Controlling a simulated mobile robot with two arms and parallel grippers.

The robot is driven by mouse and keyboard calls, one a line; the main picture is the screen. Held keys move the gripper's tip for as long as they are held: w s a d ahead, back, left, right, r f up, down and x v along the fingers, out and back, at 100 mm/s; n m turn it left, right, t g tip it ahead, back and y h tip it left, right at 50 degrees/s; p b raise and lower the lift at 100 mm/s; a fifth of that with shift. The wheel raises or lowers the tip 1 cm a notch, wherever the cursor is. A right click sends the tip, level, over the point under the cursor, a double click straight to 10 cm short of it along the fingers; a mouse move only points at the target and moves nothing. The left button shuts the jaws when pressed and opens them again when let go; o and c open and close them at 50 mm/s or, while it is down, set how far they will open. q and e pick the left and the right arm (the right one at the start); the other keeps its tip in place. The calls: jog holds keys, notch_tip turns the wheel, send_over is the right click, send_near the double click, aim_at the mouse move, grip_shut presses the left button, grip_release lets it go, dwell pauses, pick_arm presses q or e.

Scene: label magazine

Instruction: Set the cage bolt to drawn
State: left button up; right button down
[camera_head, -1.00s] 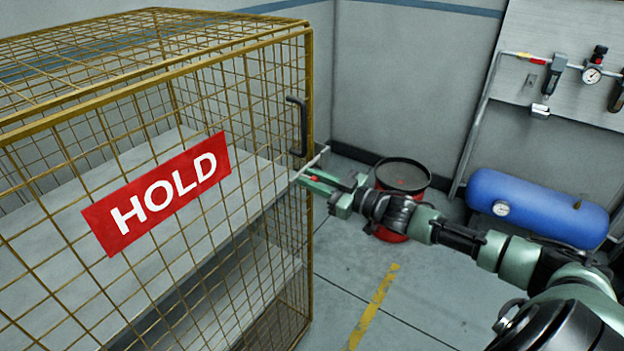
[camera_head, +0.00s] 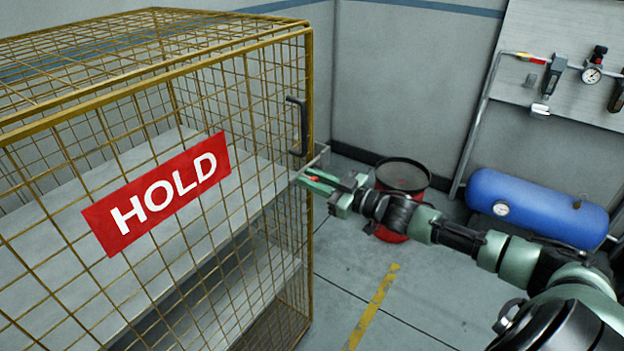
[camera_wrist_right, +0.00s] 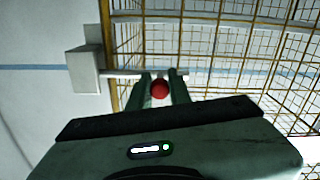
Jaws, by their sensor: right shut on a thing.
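The yellow wire cage (camera_head: 309,115) fills the left of the head view, with a red HOLD sign (camera_head: 157,195) and a dark handle (camera_head: 297,126) on its front. The cage bolt is a pale rod (camera_wrist_right: 120,74) at the cage's edge in the wrist view. Its left end meets a grey block (camera_wrist_right: 83,72). A red knob (camera_wrist_right: 159,87) sits on the bolt. My right gripper (camera_head: 312,181) is shut on this knob at the cage's right front edge; its fingers (camera_wrist_right: 160,90) stand on either side of it. My left gripper is not in view.
A red drum (camera_head: 403,176) stands behind my right arm. A blue tank (camera_head: 535,205) lies by the wall at right, under a panel (camera_head: 560,60) with gauges and fittings. The floor in front, with a yellow stripe (camera_head: 372,308), is clear.

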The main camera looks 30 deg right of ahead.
aim_at(292, 182)
dwell(0.3)
jog(key=a+p, duration=0.1)
jog(key=s+a+p, duration=0.1)
jog(key=a, duration=0.1)
jog(key=shift+s+r, duration=0.15)
jog(key=shift+s+a+p, duration=0.1)
jog(key=shift+a+p, duration=0.15)
jog(key=shift+p, duration=0.05)
jog(key=c, duration=1.5)
grip_release()
